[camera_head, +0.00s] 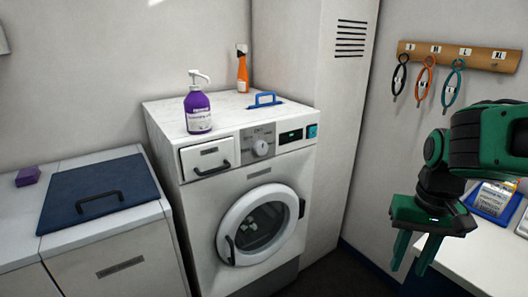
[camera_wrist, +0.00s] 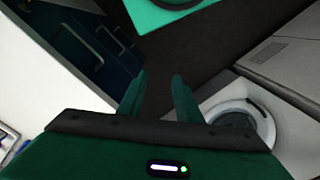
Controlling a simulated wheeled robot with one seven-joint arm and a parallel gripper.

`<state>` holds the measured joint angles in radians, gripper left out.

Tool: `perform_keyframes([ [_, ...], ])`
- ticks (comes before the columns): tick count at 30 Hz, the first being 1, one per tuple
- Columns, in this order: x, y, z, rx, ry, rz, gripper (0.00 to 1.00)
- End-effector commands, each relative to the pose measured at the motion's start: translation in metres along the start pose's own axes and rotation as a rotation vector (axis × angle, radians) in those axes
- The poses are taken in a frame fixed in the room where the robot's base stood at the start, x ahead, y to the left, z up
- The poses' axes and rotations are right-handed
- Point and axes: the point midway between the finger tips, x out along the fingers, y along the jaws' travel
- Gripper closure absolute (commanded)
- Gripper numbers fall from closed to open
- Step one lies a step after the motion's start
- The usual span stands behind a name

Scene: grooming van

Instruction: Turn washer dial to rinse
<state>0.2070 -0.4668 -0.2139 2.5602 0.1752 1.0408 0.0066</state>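The white washer (camera_head: 196,226) stands in the middle of the head view. Its round dial (camera_head: 261,148) sits on a grey panel between the drawer and a small dark display (camera_head: 291,136). The dial's markings are too small to read. The washer's round door (camera_head: 262,225) looks closed, and it also shows in the wrist view (camera_wrist: 240,118). My gripper (camera_head: 411,254) hangs fingers down to the right of the washer, well apart from the dial. Its two fingers are spread with nothing between them, as the wrist view (camera_wrist: 161,80) also shows. The dial is not seen in the wrist view.
A tall locker (camera_head: 338,120) is behind right. A white counter (camera_head: 480,255) lies near my gripper. Dark floor separates the counter and washer.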

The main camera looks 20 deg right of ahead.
Motion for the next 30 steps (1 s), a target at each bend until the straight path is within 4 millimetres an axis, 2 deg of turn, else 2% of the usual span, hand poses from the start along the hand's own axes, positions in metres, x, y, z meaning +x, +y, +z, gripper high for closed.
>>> perform_keyframes([
  [1, 0.0, 0.0, 0.0, -0.001, 0.0, 0.0, 0.59],
  [3, -0.003, 0.004, 0.007, -0.017, 0.015, -0.008, 0.42],
  [5, -0.001, 0.0, 0.002, -0.056, 0.03, -0.013, 0.42],
  [8, 0.008, -0.021, -0.021, -0.193, 0.071, -0.035, 0.42],
  [11, 0.023, -0.057, -0.052, -0.399, 0.146, -0.086, 0.42],
  [14, 0.037, -0.107, -0.081, -0.63, 0.249, -0.168, 0.42],
  [15, 0.041, -0.13, -0.091, -0.715, 0.295, -0.208, 0.42],
  [20, 0.047, -0.217, -0.118, -0.979, 0.51, -0.386, 0.42],
  [24, 0.033, -0.284, -0.136, -1.099, 0.741, -0.545, 0.42],
  [27, 0.013, -0.32, -0.151, -1.108, 0.924, -0.644, 0.42],
  [30, -0.01, -0.342, -0.171, -1.058, 1.106, -0.709, 0.42],
])
